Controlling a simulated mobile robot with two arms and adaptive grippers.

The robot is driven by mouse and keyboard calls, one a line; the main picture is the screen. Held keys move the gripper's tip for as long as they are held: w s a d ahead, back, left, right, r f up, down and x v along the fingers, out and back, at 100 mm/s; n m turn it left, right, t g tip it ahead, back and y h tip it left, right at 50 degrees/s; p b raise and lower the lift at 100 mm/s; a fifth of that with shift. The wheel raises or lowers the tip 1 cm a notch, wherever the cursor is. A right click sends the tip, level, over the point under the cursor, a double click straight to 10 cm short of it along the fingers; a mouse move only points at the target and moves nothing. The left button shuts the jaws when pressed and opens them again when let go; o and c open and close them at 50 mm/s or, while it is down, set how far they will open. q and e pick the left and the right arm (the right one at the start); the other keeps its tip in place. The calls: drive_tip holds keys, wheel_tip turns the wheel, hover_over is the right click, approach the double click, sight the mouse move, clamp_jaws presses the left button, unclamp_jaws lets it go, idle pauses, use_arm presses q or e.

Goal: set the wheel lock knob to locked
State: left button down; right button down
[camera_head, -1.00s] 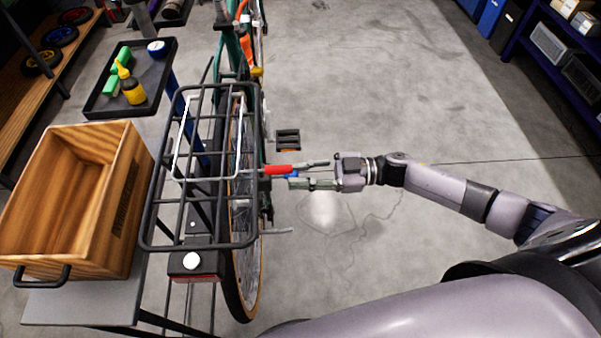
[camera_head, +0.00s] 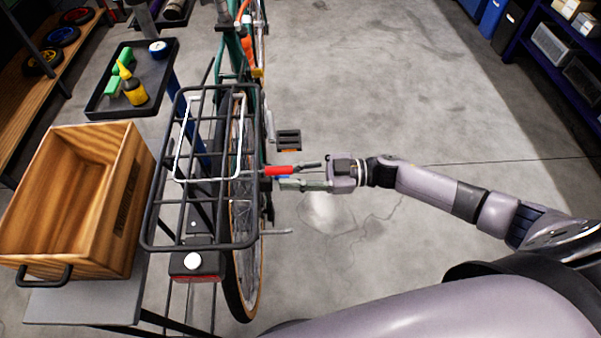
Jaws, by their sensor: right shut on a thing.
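The bicycle stands upright with its rear wheel (camera_head: 243,285) below the black rear rack (camera_head: 212,245). A small red piece (camera_head: 277,171), which I take to be the wheel lock knob, sits at the right side of the wheel by the hub. A little blue shows just under it. My right gripper (camera_head: 298,177) reaches in from the right, with its fingers pointing left and closed around this piece. The fingers hide part of it, and I cannot read any lock marking. My left gripper is not in view.
A wooden crate (camera_head: 118,205) stands on a grey table (camera_head: 85,308) at the left. A black tray (camera_head: 100,107) with a yellow bottle and green items lies behind it. A pedal (camera_head: 288,137) is just beyond my gripper. The floor to the right is clear.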

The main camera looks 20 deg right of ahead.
drive_tip(key=shift+a, duration=0.3)
drive_tip(key=c, duration=1.4)
unclamp_jaws()
drive_tip(key=v, duration=1.2)
